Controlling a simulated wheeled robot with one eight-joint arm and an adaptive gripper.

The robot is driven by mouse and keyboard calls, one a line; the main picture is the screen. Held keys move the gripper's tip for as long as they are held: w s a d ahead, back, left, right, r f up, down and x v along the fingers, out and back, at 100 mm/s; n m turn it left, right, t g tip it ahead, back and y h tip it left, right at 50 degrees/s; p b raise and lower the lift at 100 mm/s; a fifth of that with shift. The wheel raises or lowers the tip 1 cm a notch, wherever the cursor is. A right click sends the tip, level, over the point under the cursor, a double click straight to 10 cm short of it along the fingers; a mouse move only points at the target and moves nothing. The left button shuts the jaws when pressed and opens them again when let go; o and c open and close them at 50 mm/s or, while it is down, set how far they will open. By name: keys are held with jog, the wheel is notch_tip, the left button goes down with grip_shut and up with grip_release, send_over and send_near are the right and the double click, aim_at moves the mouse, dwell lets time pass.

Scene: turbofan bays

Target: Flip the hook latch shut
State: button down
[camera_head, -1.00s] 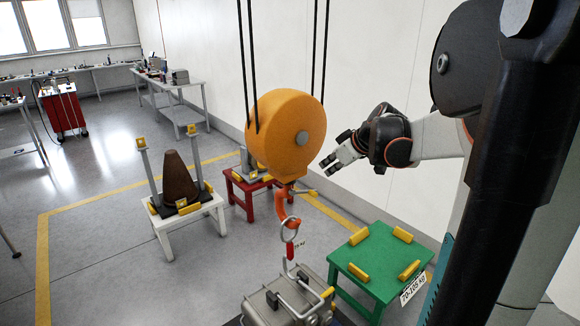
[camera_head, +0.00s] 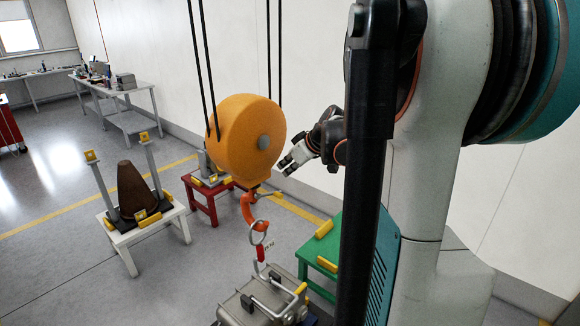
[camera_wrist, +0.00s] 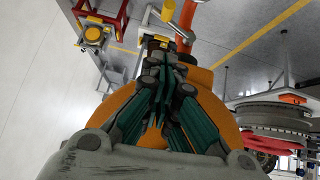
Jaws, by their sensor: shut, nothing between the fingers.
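The orange hook (camera_head: 247,208) hangs below a large round orange hoist block (camera_head: 240,130). A short yellow latch lever (camera_head: 272,193) sticks out to the right near the top of the hook, apart from the hook's tip. A metal ring (camera_head: 259,232) hangs at the bottom of the hook. My gripper (camera_head: 286,164) is shut and empty, right of the block's lower edge and above the latch, seemingly apart from it. In the wrist view my shut gripper (camera_wrist: 157,65) is in front of the orange block (camera_wrist: 218,112); the hook (camera_wrist: 186,25) shows beyond the fingertips, partly hidden.
A grey case (camera_head: 245,307) stands under the ring. A green stand (camera_head: 318,252) is at its right, partly hidden by my arm. A red stand (camera_head: 207,203) and a white stand (camera_head: 125,238) with a brown cone (camera_head: 133,188) are at left. The wall is close behind my gripper.

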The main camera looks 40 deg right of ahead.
send_over(280, 194)
jog(key=f, duration=0.4)
jog(key=shift+w+a+f, duration=0.1)
jog(key=shift+a+f, duration=0.15)
jog(key=shift+f, duration=0.15)
notch_tip(280, 194, down, 2)
jog(key=shift+d+f, duration=0.1)
jog(key=shift+f, duration=0.7)
